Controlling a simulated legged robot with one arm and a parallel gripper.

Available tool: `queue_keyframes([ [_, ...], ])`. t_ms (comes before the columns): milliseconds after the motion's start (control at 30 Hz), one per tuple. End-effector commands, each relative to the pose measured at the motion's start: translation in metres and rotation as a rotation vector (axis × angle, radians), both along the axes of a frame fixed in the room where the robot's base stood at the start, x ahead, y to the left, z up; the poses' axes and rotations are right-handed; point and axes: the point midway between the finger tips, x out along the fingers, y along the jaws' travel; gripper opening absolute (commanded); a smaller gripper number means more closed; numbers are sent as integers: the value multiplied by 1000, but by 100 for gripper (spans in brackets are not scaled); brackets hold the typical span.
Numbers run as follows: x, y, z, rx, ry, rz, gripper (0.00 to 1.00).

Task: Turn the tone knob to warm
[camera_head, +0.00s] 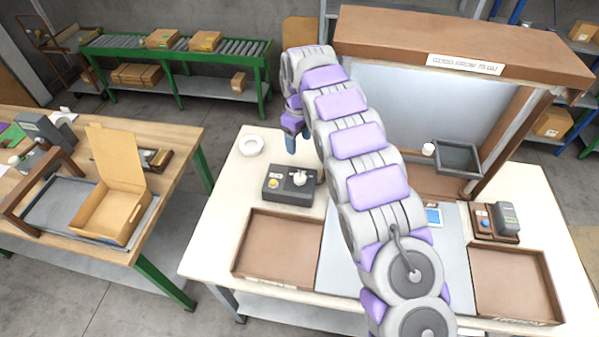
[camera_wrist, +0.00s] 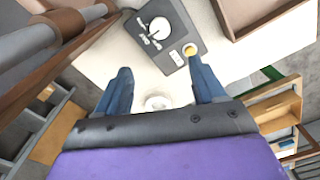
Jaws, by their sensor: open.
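The dark control box (camera_head: 289,188) sits on the pale bench, left of my arm. The white knob (camera_head: 299,178) with a pointer is on its top, and a yellow button (camera_head: 273,183) is beside it. In the wrist view the knob (camera_wrist: 159,25) is at the top of the picture, with lettering around it that I cannot read clearly, and the yellow button (camera_wrist: 190,50) is to its lower right. My gripper (camera_wrist: 163,80) is open and empty, with its two blue fingers apart and the box beyond them. In the head view my gripper (camera_head: 296,140) hangs above and behind the box.
A white ring (camera_head: 251,146) lies at the bench's back left. A brown tray (camera_head: 278,247) is in front of the box, another tray (camera_head: 515,283) at right. A brown-framed booth (camera_head: 460,50) stands behind my arm. The bench left of the box is clear.

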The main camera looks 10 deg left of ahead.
Motion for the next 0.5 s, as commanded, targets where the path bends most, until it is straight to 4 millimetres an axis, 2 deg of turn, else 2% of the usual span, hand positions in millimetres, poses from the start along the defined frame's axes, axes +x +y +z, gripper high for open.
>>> queue_keyframes([
  [167,-2,-3,-24,-2,6,-1,69],
  [500,-1,-2,-92,-2,5,-2,69],
])
